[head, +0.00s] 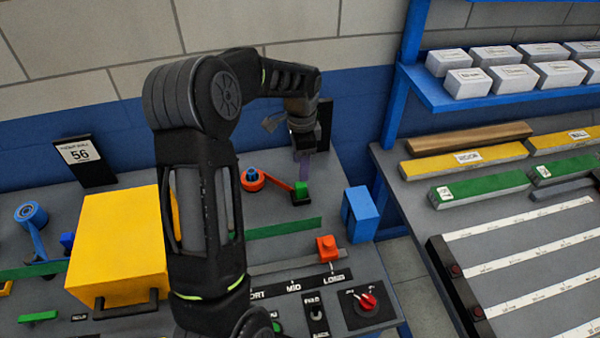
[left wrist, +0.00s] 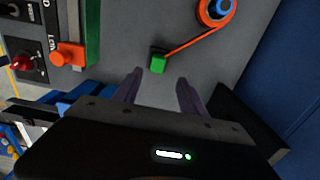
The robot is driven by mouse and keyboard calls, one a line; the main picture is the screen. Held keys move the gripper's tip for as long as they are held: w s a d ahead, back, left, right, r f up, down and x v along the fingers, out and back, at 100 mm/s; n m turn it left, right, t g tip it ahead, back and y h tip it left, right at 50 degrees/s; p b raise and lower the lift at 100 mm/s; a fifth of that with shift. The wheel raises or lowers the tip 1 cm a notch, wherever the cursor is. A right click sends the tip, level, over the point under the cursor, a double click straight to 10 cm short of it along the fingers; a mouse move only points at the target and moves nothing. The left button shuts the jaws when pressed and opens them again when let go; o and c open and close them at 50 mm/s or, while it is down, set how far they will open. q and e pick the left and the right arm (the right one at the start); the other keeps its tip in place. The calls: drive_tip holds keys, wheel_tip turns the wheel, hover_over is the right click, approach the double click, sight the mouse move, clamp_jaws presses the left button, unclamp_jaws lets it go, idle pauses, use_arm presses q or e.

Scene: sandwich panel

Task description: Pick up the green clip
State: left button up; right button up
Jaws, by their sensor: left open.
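The green clip (head: 301,189) is a small green block on the grey panel, at the end of an orange strap (head: 278,181) that runs to an orange ring with a blue centre (head: 252,176). In the left wrist view the green clip (left wrist: 158,62) lies just beyond the fingertips, roughly in line with the gap between them. My left gripper (head: 303,158) is open and empty and points down above the clip, apart from it. Its two dark fingers also show in the left wrist view (left wrist: 158,80). My right gripper is not in view.
A blue block (head: 360,213) stands right of the clip. An orange knob (head: 328,248) and a red rotary switch (head: 367,302) sit nearer the front. A large yellow box (head: 119,246) stands at left, partly behind my arm. A blue wall rises behind the panel.

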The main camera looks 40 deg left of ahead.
sight(301, 184)
use_arm(q)
drive_tip(key=shift+w, duration=0.1)
drive_tip(key=shift+s+d+r, duration=0.1)
drive_tip(key=shift+s+r, duration=0.05)
drive_tip(key=shift+s, duration=0.05)
drive_tip(key=shift+f, duration=1.4)
wheel_tip(301, 184, down, 5)
drive_tip(key=b, duration=0.3)
drive_tip(key=shift+s+f+b, duration=0.15)
drive_tip(key=shift+b, duration=0.15)
drive_tip(key=shift+c, duration=0.2)
